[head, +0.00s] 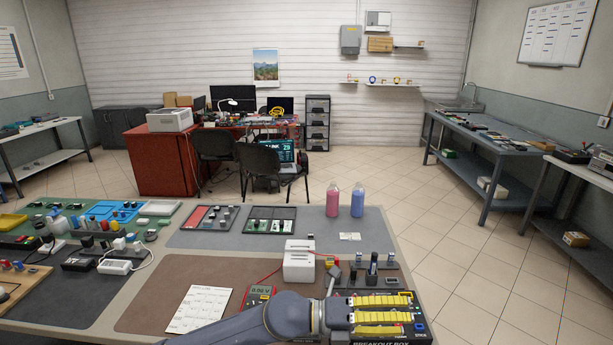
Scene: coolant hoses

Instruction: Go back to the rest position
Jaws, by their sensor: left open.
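My left gripper (398,315) is at the bottom right of the table in the head view. Its arm comes in from the bottom left. Its two yellow-padded fingers are apart and point to the right, over a black box marked "BREAKOUT BOX" (381,342). I see nothing held between the fingers. The fingers hide much of the box's top, and I cannot tell whether they touch it. My right gripper is not in view.
A white device (299,262) and a multimeter (259,296) with a red lead stand near my left arm. A pink bottle (333,201) and a blue bottle (357,202) stand at the back. A paper sheet (200,309) lies left.

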